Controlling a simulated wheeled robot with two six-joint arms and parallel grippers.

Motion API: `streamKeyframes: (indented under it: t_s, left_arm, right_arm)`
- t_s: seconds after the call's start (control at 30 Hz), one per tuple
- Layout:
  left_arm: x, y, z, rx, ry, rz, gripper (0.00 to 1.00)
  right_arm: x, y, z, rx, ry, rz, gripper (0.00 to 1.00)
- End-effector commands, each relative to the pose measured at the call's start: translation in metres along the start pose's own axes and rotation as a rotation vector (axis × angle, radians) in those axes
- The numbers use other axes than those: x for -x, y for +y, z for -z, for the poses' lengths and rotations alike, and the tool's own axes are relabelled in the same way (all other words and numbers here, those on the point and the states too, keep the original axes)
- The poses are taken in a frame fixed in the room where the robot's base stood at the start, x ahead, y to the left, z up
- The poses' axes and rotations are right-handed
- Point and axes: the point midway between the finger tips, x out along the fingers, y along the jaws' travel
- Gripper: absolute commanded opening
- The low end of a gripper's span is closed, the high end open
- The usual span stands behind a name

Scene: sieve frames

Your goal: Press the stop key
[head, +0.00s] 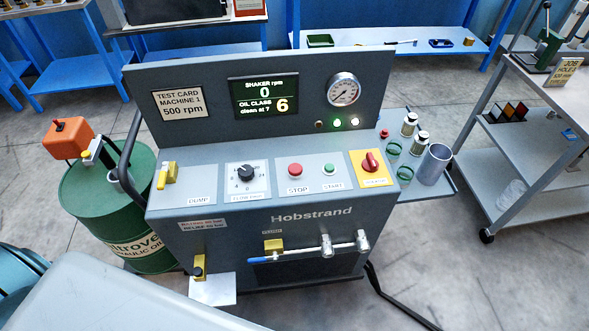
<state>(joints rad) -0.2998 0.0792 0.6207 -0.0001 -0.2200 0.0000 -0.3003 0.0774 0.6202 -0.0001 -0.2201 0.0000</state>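The stop key (295,169) is a round red button on the sloped front panel of the grey Hobstrand machine (312,217), above a label reading STOP. It stands clear, with nothing touching it. The green start key (329,169) sits just to its right. The display (264,97) above reads shaker rpm 0 and oil class 6, with "clean at 7". Neither of my grippers shows in the head view.
A black knob (245,173) and a yellow dump lever (167,176) sit left of the stop key. A red rotary switch (371,162) on yellow is at right. A green oil drum (112,217) stands left, a trolley (530,140) right. The space above the keys is free.

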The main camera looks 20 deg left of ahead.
Motion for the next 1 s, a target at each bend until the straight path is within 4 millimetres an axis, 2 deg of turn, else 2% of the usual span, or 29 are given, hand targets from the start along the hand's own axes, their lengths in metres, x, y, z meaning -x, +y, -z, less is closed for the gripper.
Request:
streamKeyframes:
  t_s: [0.03,0.2,1.0]
  left_arm:
    - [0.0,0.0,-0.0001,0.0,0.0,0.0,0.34]
    - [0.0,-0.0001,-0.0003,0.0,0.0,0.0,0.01]
    - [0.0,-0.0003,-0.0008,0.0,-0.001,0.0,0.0]
  right_arm:
    - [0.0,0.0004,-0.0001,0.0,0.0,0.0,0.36]
    - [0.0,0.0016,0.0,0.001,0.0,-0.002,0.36]
    - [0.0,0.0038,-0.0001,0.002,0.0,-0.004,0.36]
